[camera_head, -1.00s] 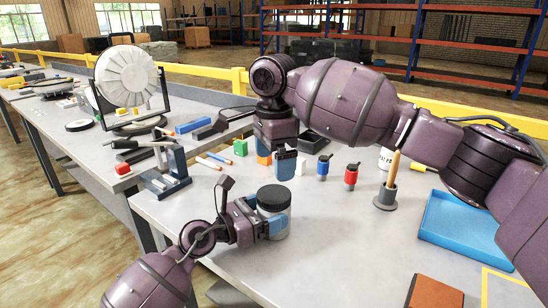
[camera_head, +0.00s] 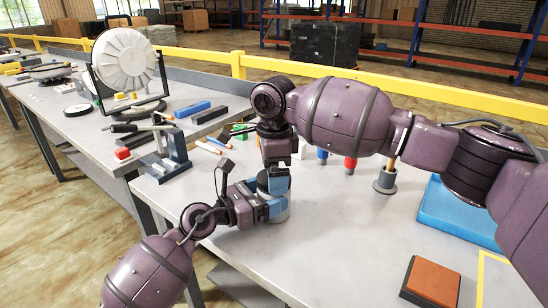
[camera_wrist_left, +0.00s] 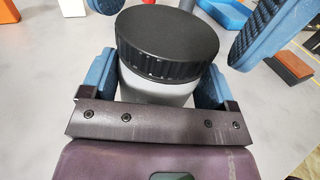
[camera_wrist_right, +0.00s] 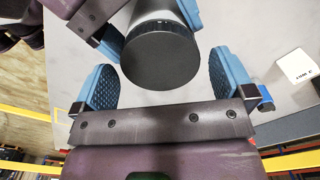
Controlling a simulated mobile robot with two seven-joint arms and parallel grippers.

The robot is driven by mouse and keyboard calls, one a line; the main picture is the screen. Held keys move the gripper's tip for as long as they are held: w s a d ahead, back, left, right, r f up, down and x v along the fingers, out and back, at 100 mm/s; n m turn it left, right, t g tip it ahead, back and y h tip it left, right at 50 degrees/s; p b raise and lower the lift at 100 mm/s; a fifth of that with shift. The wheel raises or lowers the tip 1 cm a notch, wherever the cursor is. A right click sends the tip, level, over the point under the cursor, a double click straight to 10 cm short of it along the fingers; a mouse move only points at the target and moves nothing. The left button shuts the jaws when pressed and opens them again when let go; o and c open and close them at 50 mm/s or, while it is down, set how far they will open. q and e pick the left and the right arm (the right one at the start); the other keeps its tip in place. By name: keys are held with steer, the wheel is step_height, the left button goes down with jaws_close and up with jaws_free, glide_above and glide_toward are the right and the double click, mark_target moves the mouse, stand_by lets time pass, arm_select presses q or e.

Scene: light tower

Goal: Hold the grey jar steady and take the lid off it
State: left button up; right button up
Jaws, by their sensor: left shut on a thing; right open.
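The grey jar (camera_wrist_left: 158,92) stands upright on the bench with a black ridged lid (camera_wrist_left: 167,42) on it. My left gripper (camera_head: 272,207) is shut on the jar's body below the lid, with one blue finger on each side in the left wrist view. My right gripper (camera_wrist_right: 163,84) is open above the jar, fingers pointing down. In the right wrist view the lid (camera_wrist_right: 160,60) lies between its two spread fingers, with visible gaps at the sides. In the head view my grippers cover most of the jar and lid.
A grey holder with a wooden handle (camera_head: 385,183), a blue tray (camera_head: 450,212) and a brown block (camera_head: 434,281) are to the right. Red (camera_head: 350,164) and blue (camera_head: 322,156) bottles stand behind. A metal stand (camera_head: 177,150) is left. The bench front is clear.

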steer(key=shift+f, duration=0.4)
